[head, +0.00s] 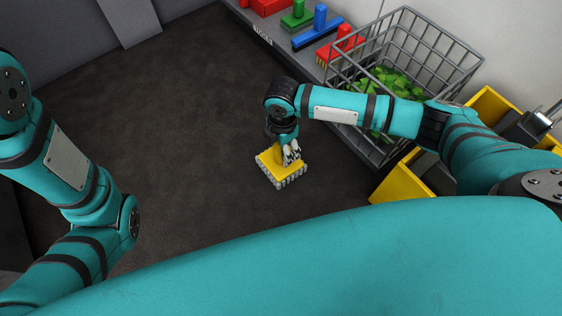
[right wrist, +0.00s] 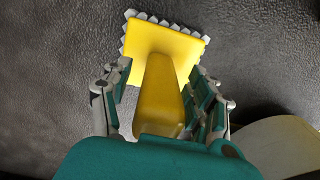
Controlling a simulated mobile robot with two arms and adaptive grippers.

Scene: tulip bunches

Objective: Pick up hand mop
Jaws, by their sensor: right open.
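The hand mop (head: 269,164) is yellow with a grey fringed edge and lies on the dark floor in the middle of the head view. In the right wrist view the mop (right wrist: 165,40) shows its flat yellow head and a thick yellow handle running toward my palm. My right gripper (head: 291,153) is at the mop. Its two fingers (right wrist: 162,95) stand open on either side of the handle, with a gap showing beside it. My left arm comes in at the left of the head view, and its gripper is out of view.
A wire basket (head: 455,62) with green leaves stands at the right. A grey shelf (head: 262,40) holds a blue brush (head: 318,38), a green brush (head: 298,16) and a red brush (head: 343,42). A yellow container (head: 402,183) is near my right arm. The floor left of the mop is clear.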

